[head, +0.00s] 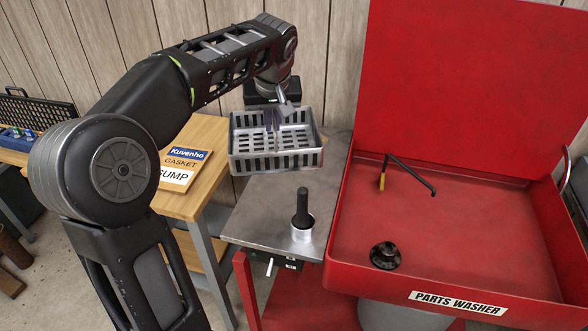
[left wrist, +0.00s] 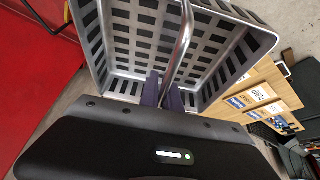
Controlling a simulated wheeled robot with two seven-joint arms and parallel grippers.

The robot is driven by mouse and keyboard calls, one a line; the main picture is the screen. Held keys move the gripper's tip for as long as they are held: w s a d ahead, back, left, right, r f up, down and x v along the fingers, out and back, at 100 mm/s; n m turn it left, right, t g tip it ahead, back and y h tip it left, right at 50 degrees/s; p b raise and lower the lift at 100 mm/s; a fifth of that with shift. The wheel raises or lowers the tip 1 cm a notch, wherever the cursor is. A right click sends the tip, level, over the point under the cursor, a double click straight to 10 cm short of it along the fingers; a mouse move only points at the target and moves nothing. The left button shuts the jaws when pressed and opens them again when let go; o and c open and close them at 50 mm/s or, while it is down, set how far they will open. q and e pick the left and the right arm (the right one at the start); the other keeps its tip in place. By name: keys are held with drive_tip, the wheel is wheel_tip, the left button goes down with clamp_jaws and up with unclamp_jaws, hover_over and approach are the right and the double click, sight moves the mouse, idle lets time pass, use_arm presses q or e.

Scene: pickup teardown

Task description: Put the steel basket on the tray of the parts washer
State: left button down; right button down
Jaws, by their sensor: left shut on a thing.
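The steel basket (head: 276,155) is a slotted grey metal box. My left gripper (head: 272,118) is shut on its handle and holds it above the grey metal side table, to the left of the parts washer. In the left wrist view the basket (left wrist: 140,75) looks empty, and the handle runs between my left gripper's fingers (left wrist: 163,92). The red parts washer has an open lid and a wide red tray (head: 440,235) at the right of the head view. My right gripper is in neither view.
A black-handled brush or tool in a metal cup (head: 302,222) stands on the side table (head: 262,215). A black round part (head: 385,256) and a black spout with a yellow tip (head: 408,172) are in the tray.

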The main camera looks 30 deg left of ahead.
use_arm(q)
wheel_tip(320, 180, down, 7)
drive_tip(key=b, duration=0.3)
drive_tip(key=shift+r, duration=0.2)
drive_tip(key=shift+f, duration=0.25)
drive_tip(key=shift+r, duration=0.1)
wheel_tip(320, 180, down, 6)
drive_tip(key=shift+p, duration=0.3)
wheel_tip(320, 180, down, 4)
drive_tip(key=shift+r, duration=0.15)
drive_tip(key=shift+f, duration=0.2)
